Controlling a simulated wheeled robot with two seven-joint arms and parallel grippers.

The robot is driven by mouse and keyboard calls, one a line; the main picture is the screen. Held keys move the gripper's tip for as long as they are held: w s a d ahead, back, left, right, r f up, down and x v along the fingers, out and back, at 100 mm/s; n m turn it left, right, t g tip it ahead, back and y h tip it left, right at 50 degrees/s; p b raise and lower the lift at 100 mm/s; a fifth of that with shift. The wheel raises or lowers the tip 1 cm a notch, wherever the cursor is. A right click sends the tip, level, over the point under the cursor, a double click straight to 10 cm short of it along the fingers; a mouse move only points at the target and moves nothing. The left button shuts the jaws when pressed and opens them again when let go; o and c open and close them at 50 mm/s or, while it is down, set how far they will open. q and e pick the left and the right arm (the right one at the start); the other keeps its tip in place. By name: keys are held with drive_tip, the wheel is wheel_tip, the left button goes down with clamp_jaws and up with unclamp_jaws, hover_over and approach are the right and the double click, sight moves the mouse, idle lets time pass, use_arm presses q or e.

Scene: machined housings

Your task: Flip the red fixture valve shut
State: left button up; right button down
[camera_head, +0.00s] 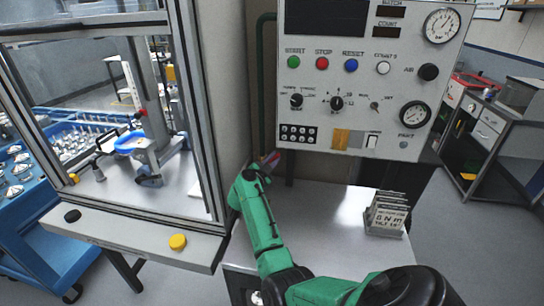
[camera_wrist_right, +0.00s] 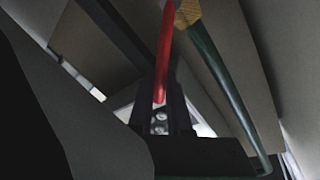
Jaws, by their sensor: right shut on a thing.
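The red valve handle (camera_wrist_right: 163,58) is a long lever in the right wrist view, lying between the dark fingers of my right gripper (camera_wrist_right: 162,98). The gripper is shut on it. In the head view only a small red bit of the handle (camera_head: 271,158) shows, beside the end of my green right arm, where my right gripper (camera_head: 262,166) is mostly hidden. A brass piece (camera_wrist_right: 187,12) sits close beside the handle on a green pipe (camera_wrist_right: 222,82). My left gripper is not in view.
The green pipe (camera_head: 261,75) runs down the wall between a framed enclosure (camera_head: 207,110) and a control panel (camera_head: 350,75). A white table (camera_head: 320,215) bears a rack of plates (camera_head: 386,213) at right. A blue cart (camera_head: 30,240) stands at left.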

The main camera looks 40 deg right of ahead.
drive_tip(key=shift+s+d+f+m+y+p, duration=0.2)
drive_tip(key=shift+s+f+m+y+p, duration=0.1)
drive_tip(key=shift+f+m+p, duration=0.45)
drive_tip(key=shift+s+d+f+m+y+p, duration=0.15)
drive_tip(key=shift+s+f+m+y+p, duration=0.2)
drive_tip(key=shift+m, duration=0.65)
drive_tip(key=shift+s+d+f+m+y+p, duration=0.2)
drive_tip(key=shift+f+m+p, duration=0.4)
drive_tip(key=shift+m, duration=0.25)
drive_tip(key=shift+r, duration=0.1)
drive_tip(key=c, duration=0.9)
unclamp_jaws()
drive_tip(key=shift+o, duration=0.2)
drive_tip(key=shift+w+d+f, duration=0.15)
drive_tip(key=shift+f, duration=0.05)
